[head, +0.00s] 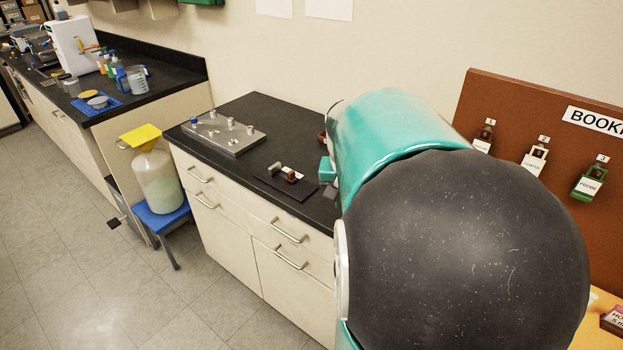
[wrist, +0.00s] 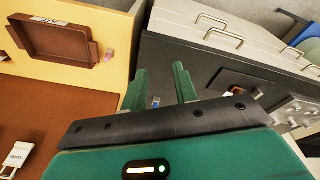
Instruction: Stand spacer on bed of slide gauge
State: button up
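My gripper (wrist: 159,82) is open in the wrist view, its two green fingers apart with nothing held between them. In the head view my arm hides most of it. A dark flat plate (head: 274,183) on the black counter carries a small grey piece, a white label and a brown block; it may be the slide gauge, but I cannot tell for sure. It also shows in the wrist view (wrist: 222,78), right of the fingers. A silver plate (head: 233,146) with several short upright posts stands farther left; I cannot tell whether one is the spacer.
A brown board (head: 480,95) with hanging labelled tags stands at the right. A brown tray (wrist: 55,42) shows in the wrist view. A jug with a yellow top (head: 157,180) sits on a blue stool (head: 160,217) left of the cabinet. Floor in front is clear.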

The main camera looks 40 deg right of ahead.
jog(key=s+d+f+m+y, duration=0.1)
jog(key=s+d+f+m, duration=0.3)
jog(key=d, duration=0.4)
jog(key=s+d+f+m+y, duration=0.1)
jog(key=s+d+f, duration=0.3)
jog(key=d, duration=0.5)
jog(key=shift+g, duration=0.4)
jog(key=f, duration=0.5)
jog(key=s+f, duration=0.1)
jog(key=f, duration=0.1)
jog(key=shift+a+f, duration=0.25)
jog(key=shift+a, duration=0.05)
jog(key=f, duration=0.5)
jog(key=shift+s+a+f, duration=0.1)
jog(key=shift+s, duration=0.1)
jog(key=shift+c, duration=0.2)
grip_shut()
